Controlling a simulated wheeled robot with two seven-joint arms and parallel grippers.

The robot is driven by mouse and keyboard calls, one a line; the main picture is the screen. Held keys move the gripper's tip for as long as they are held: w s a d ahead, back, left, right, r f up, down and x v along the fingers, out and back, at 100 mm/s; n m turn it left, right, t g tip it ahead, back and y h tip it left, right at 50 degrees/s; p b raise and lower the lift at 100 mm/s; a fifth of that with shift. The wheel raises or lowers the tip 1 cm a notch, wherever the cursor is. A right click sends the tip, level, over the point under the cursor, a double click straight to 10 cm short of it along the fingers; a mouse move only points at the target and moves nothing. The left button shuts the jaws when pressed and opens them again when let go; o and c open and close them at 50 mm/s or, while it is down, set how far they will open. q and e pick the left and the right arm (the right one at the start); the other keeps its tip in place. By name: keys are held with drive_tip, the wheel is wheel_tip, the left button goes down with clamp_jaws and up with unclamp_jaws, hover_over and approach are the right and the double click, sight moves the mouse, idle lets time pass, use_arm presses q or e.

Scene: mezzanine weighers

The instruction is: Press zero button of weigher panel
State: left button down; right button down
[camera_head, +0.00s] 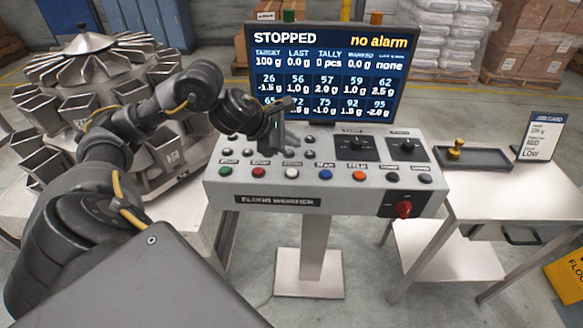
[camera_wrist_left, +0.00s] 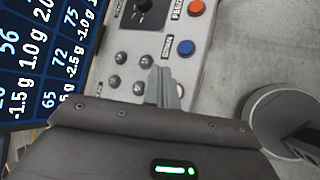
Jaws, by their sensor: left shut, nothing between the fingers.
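The grey weigher panel (camera_head: 222,188) stands on a pedestal, with a row of coloured buttons along its front. A white button (camera_head: 291,173) sits between a red button (camera_head: 258,172) and a blue button (camera_head: 325,174). The small labels are too blurred to tell which reads zero. My left gripper (camera_head: 277,131) is shut and empty, over the panel's back left part, behind the white button. In the left wrist view its fingers (camera_wrist_left: 165,88) partly cover the panel, and a pale edge shows at their tips. I cannot tell any contact. My right gripper is out of view.
A screen (camera_head: 330,72) behind the panel reads STOPPED and no alarm. Small knobs (camera_head: 310,153) and dials (camera_head: 355,146) stand up from the panel. A red rotary switch (camera_head: 403,209) is on its front. A side table (camera_head: 480,183) holds a black tray (camera_head: 477,159).

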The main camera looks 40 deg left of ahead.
use_arm(q)
drive_tip(key=shift+a+r+m, duration=0.35)
drive_tip(key=shift+a+m, duration=0.05)
drive_tip(key=shift+a, duration=0.25)
drive_tip(key=shift+s+f, duration=0.1)
drive_tip(key=shift+f, duration=0.05)
drive_tip(key=b, duration=0.7)
hover_over(288, 173)
wheel_tip(288, 173, down, 8)
drive_tip(key=shift+r, duration=0.15)
drive_tip(key=shift+f, duration=0.5)
drive_tip(key=shift+r, duration=0.1)
idle(0.3)
